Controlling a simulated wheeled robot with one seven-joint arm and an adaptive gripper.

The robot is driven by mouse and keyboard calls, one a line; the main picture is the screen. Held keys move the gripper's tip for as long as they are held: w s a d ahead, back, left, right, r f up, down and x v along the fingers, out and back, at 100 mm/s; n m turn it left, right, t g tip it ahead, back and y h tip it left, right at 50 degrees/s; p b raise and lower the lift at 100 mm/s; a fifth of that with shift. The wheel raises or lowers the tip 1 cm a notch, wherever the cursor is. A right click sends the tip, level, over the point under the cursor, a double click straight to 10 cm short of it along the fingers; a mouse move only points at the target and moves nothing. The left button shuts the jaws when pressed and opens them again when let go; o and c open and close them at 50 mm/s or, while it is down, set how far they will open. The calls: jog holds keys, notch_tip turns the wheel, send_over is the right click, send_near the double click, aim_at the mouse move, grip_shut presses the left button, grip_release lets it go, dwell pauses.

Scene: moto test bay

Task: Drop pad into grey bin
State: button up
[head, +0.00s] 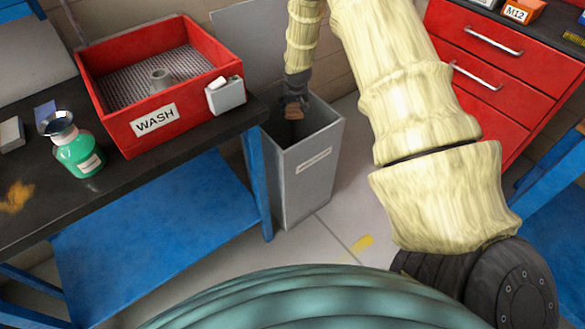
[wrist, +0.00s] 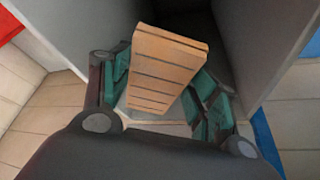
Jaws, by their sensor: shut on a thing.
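The pad (wrist: 165,65) is a tan-orange block with dark grooves across it, seen large in the wrist view. My gripper (wrist: 160,88) is shut on it, with a dark green-lined finger on each side. In the head view, the pad (head: 293,112) shows small below my gripper (head: 295,102). Both are at the mouth of the grey bin (head: 303,185), a tall open-topped bin with a label, standing on the floor. The bin's inner walls surround the pad in the wrist view. Its bottom is dark and I cannot see it clearly.
A red WASH tray (head: 185,118) stands on the dark bench (head: 50,215) left of the bin, with a green bottle (head: 80,152) and a white box (head: 225,95) nearby. A red drawer cabinet (head: 505,70) stands at the right. Floor is clear in front of the bin.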

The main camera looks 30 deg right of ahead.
jog(key=shift+f, duration=0.6)
jog(key=o, duration=0.9)
jog(key=shift+c, duration=0.2)
jog(key=shift+r, duration=0.15)
jog(key=v, duration=1.1)
jog(key=shift+s+r, duration=0.2)
jog(key=shift+r, duration=0.1)
jog(key=shift+a, duration=0.1)
